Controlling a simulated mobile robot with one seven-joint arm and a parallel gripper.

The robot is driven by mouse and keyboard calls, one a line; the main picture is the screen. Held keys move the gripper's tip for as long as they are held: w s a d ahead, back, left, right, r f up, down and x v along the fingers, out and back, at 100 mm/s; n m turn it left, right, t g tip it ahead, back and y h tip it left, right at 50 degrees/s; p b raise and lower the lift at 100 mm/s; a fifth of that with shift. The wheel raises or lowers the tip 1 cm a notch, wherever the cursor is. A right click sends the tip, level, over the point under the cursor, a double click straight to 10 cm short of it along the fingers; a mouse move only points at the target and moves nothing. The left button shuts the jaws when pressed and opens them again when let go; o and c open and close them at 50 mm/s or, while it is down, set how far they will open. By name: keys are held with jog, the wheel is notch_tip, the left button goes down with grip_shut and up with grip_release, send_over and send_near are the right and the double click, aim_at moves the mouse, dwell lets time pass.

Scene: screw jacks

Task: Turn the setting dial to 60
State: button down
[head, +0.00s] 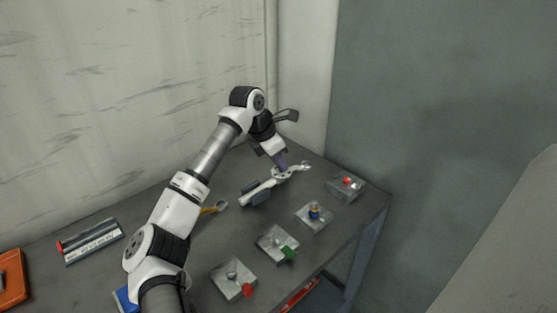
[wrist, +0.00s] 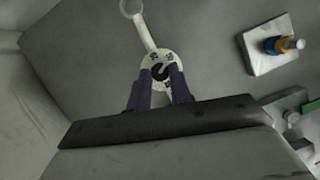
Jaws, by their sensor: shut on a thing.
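The setting dial (wrist: 153,58) is a round white disc with dark marks and a black centre. In the wrist view it sits between the tips of my gripper (wrist: 161,76), which is shut on its middle. The marks are too small to read, so I cannot tell the setting. A pale arm with a ring end (wrist: 131,7) runs up from the dial. In the head view, my gripper (head: 281,162) points down onto the dial (head: 286,175), which is part of a wrench-like tool with a grey handle (head: 257,193). The fingers hide part of the dial.
Jack blocks with a red knob (head: 346,182), a blue-and-yellow post (head: 314,213), a green tab (head: 289,254) and a red tab (head: 247,290) line the bench's front. A yellow-handled ring tool (head: 217,207) lies left. The wall stands close behind.

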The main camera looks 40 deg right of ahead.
jog(key=shift+w+m, duration=0.1)
jog(key=shift+m, duration=0.3)
jog(key=m+g+p, duration=0.1)
jog(key=m, duration=0.1)
jog(key=m+g+y+p, duration=0.1)
jog(key=m, duration=0.1)
jog(key=shift+w+d+r+m, duration=0.1)
jog(key=shift+w+r+m, duration=0.1)
jog(key=shift+m, duration=0.2)
jog(key=m+g+y+p, duration=0.1)
jog(key=m+p, duration=0.1)
jog(key=m, duration=0.2)
jog(key=shift+d, duration=0.15)
jog(key=shift+w+f+m+y+p, duration=0.15)
jog(key=shift+m+y+p, duration=0.45)
jog(key=shift+m, duration=0.4)
jog(key=shift+g, duration=0.3)
jog(key=c, duration=1.3)
grip_release()
jog(key=shift+o, duration=0.2)
